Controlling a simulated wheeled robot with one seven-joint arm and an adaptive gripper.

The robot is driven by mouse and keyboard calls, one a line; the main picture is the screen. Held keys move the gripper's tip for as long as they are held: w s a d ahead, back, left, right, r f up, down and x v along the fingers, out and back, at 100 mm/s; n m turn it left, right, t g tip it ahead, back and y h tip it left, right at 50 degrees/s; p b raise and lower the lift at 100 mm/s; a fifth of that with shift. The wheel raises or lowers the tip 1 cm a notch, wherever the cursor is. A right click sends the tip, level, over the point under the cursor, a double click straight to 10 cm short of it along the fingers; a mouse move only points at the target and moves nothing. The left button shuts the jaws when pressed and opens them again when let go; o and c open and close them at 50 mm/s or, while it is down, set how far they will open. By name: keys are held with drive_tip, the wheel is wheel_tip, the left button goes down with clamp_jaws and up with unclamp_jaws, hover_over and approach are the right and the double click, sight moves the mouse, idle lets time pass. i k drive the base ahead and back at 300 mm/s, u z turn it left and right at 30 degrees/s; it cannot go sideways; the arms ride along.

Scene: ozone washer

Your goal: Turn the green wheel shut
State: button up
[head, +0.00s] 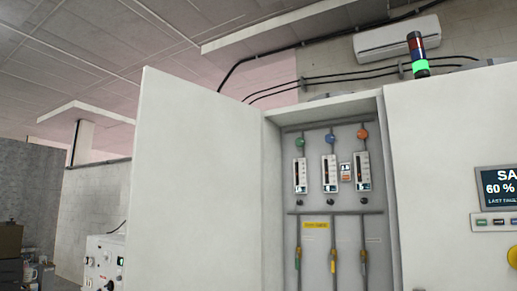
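A small green wheel (300,142) sits at the top left inside an open white cabinet (274,190), on a vertical pipe above a white gauge (300,175). A blue wheel (330,138) and an orange wheel (362,134) sit to its right, each above a similar gauge. The wheels are too small to tell how far each is turned. My gripper is not in view.
The cabinet door (194,185) stands wide open on the left. A display panel (500,188) is on the right cabinet front. Lever valves (333,262) sit on the lower pipes. A control box (104,262) stands low at left.

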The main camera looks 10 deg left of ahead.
sight(299, 141)
drive_tip(key=u, duration=0.3)
drive_tip(key=i, duration=1.45)
drive_tip(key=z, duration=0.1)
